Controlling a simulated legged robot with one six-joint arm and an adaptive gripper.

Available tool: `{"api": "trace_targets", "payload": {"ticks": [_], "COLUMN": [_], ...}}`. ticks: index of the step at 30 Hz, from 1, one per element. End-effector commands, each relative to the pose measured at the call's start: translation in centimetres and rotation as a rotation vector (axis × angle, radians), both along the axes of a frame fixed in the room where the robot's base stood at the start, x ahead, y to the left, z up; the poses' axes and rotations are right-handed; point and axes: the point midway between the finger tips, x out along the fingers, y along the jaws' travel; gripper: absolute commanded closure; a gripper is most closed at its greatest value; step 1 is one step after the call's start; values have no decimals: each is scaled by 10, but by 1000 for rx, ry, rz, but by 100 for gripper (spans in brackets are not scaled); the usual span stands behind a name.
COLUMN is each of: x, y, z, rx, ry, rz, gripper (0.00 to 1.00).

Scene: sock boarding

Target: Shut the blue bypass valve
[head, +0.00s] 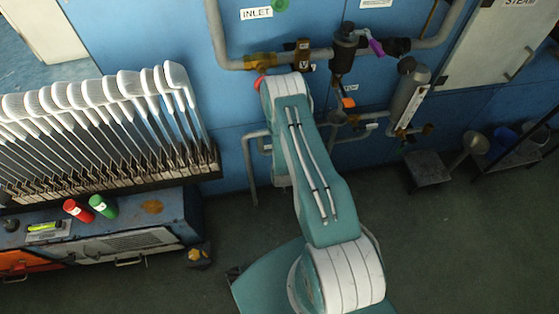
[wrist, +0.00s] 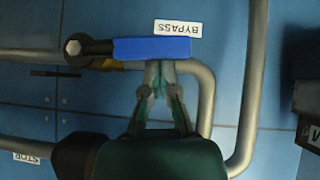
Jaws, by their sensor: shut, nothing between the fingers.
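The blue bypass valve handle (wrist: 152,48) is a flat bar lying level across the wrist view, roughly in line with the grey pipe (wrist: 30,55) behind it. A bolt shows at its left end. The upside-down BYPASS label (wrist: 178,28) is on the blue panel just above it. My gripper (wrist: 158,68) is shut and empty, its fingertips at the handle's lower edge, right of its middle. I cannot tell whether they touch it. In the head view my arm hides the blue handle and my gripper.
Around my arm in the head view are a red handle (head: 258,83), a purple handle (head: 376,46) and an orange handle (head: 348,102) on pipework. A grey cylinder (head: 410,95) stands right. Open floor (head: 450,250) lies lower right.

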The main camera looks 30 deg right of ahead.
Motion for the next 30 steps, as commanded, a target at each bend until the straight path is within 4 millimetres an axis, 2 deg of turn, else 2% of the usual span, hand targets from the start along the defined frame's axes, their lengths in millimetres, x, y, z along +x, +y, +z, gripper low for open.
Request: {"api": "trace_targets", "payload": {"ticks": [11,20,30], "x": [1,0,-2], "y": [5,5,-5], "z": [-14,-38,-63], "rx": [-149,-417,-696], "ry": [44,121,202], "rz": [3,3,0], "gripper": [100,100,100]}}
